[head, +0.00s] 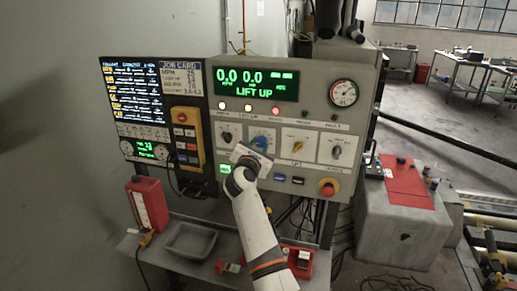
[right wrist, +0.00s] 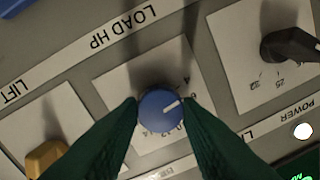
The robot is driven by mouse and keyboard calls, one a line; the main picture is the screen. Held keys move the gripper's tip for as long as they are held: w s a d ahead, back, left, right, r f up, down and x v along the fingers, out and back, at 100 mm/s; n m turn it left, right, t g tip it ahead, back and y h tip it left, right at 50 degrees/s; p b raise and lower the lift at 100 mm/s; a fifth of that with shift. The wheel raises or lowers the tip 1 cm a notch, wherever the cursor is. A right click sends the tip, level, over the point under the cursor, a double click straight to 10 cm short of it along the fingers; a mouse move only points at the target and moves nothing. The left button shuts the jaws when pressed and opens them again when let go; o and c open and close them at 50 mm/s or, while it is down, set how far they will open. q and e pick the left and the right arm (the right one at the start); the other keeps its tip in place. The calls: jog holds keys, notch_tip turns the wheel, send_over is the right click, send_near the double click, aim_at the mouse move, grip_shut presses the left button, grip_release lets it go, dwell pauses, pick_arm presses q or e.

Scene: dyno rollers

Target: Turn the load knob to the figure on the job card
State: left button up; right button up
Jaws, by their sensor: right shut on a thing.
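The load knob (head: 261,140) is a round blue knob on a white plate in the middle of the grey control panel. In the right wrist view the knob (right wrist: 158,113) sits beside the LOAD HP label, with its white pointer line toward the upper right of that picture. My right gripper (head: 255,151) is shut on the knob, one dark green finger on each side. The fingers hide part of the scale, and I cannot read the pointed figure. The job card (head: 181,77) hangs left of the panel; its figures are too small to read. My left gripper is not in view.
A black knob (head: 226,136) is to the left of the load knob, a yellow knob (head: 296,143) to its right. A red stop button (head: 328,188) sits lower right. A grey tray (head: 190,241) lies on the shelf below. The green display (head: 256,83) reads LIFT UP.

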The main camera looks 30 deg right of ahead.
jog(key=m+b, duration=0.2)
jog(key=m, duration=0.1)
jog(key=shift+f+m, duration=0.25)
jog(key=shift+m, duration=0.05)
jog(key=m+b, duration=0.2)
jog(key=m, duration=0.1)
jog(key=shift+m+b, duration=0.3)
jog(key=shift+b, duration=0.1)
jog(key=m+b, duration=0.5)
jog(key=m, duration=0.1)
jog(key=shift+f+m+h, duration=0.1)
jog(key=shift+m+h, duration=0.2)
jog(key=shift+m, duration=0.1)
jog(key=m+b, duration=0.3)
jog(key=shift+m+b, duration=0.3)
jog(key=m+b, duration=0.3)
jog(key=shift+w+a+m, duration=0.1)
jog(key=shift+m, duration=0.3)
jog(key=m+b, duration=0.2)
jog(key=m, duration=0.1)
jog(key=shift+m+g, duration=0.3)
jog(key=shift+m+b, duration=0.7)
jog(key=shift+m, duration=0.5)
jog(key=shift+h, duration=0.3)
